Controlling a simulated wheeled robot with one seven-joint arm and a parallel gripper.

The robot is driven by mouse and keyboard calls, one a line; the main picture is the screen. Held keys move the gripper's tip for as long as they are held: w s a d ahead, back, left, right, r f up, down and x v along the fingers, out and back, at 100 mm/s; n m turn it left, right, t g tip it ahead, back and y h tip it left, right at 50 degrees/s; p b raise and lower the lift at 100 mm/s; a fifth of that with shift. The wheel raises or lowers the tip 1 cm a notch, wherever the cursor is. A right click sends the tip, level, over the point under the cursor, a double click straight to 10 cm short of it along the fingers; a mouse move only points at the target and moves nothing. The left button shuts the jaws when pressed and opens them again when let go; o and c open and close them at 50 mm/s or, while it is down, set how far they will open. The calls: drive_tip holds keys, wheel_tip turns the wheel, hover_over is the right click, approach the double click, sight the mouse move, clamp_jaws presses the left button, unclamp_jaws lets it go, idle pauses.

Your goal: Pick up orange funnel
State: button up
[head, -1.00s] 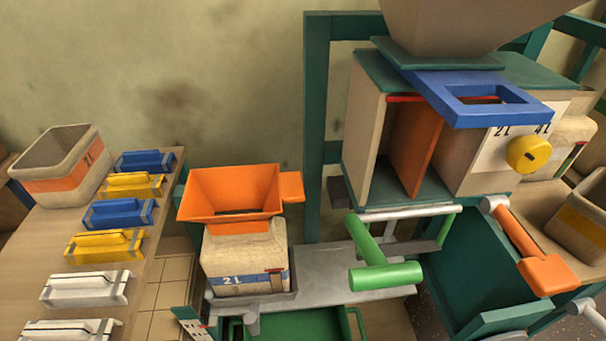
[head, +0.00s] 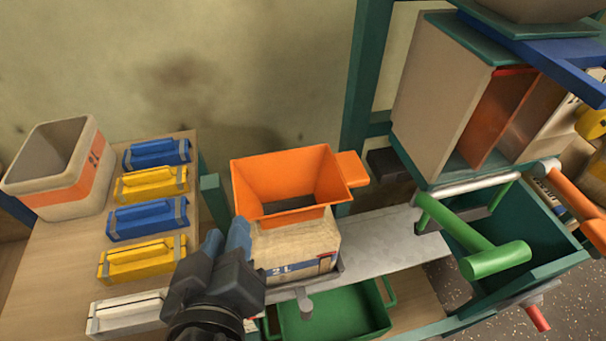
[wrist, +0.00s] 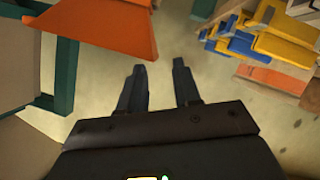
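The orange funnel (head: 290,182) sits upright on top of a beige 2L container (head: 296,250) in the head view, with a tab handle (head: 351,169) on its right side. My gripper (head: 227,243) is in front and to the left of the funnel, low beside the container. In the wrist view my gripper (wrist: 160,72) has its two fingers apart with nothing between them. The funnel (wrist: 110,22) shows at the upper left there, apart from the fingers.
On the left, a table holds several blue (head: 147,219), yellow (head: 143,257) and white blocks and a large beige bin (head: 58,183) with an orange band. A green tray (head: 335,315) lies below the grey shelf (head: 393,236). A green handle (head: 470,240) sticks out on the right.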

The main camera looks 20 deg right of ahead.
sight(236, 195)
drive_tip(key=shift+d+r+p+x, duration=0.1)
drive_tip(key=shift+r+x, duration=0.1)
drive_tip(key=shift+x, duration=1.2)
drive_tip(key=shift+d+r+p+x, duration=0.1)
drive_tip(key=shift+r+x, duration=0.05)
drive_tip(key=shift+x, duration=1.25)
drive_tip(key=shift+d+r+p+x, duration=0.1)
drive_tip(key=shift+r+x, duration=0.1)
drive_tip(key=shift+x, duration=1.25)
drive_tip(key=shift+w, duration=0.15)
clamp_jaws()
